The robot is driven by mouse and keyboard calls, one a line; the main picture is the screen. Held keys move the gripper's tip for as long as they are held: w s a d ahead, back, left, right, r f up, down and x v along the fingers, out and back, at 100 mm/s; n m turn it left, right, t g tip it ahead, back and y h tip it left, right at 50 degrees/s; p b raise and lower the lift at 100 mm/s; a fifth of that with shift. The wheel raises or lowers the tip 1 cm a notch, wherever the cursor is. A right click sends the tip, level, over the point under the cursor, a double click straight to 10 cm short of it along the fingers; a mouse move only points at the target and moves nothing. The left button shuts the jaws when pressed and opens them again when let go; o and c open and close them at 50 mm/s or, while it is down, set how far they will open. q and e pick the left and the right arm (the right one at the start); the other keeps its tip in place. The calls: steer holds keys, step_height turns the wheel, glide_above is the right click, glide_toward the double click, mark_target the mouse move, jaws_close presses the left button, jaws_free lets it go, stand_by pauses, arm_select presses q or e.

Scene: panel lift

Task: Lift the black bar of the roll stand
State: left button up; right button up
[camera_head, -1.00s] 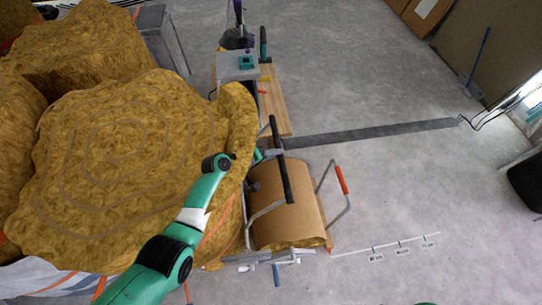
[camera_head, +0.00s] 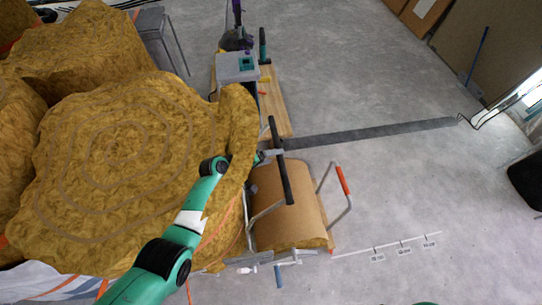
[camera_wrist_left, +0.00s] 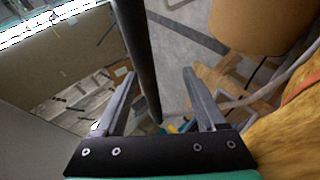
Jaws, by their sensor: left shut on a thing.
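In the left wrist view the bar (camera_wrist_left: 139,50) passes between the two fingers (camera_wrist_left: 160,92). The exact contact is hard to see. The roll also shows at the upper right there (camera_wrist_left: 262,22). My right gripper is not in view.
Large yellow insulation rolls (camera_head: 110,150) crowd the left, close beside my left arm. A red-handled metal bracket (camera_head: 342,180) stands right of the paper roll. A grey machine (camera_head: 238,68) on a wooden board stands behind. Grey floor at right is largely clear.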

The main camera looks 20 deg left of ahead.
arm_select(q)
steer(key=p+v, duration=0.6)
steer(key=v, duration=0.1)
steer(key=shift+s, duration=0.2)
steer(key=shift+a+r, duration=0.1)
steer(key=shift+r, duration=0.05)
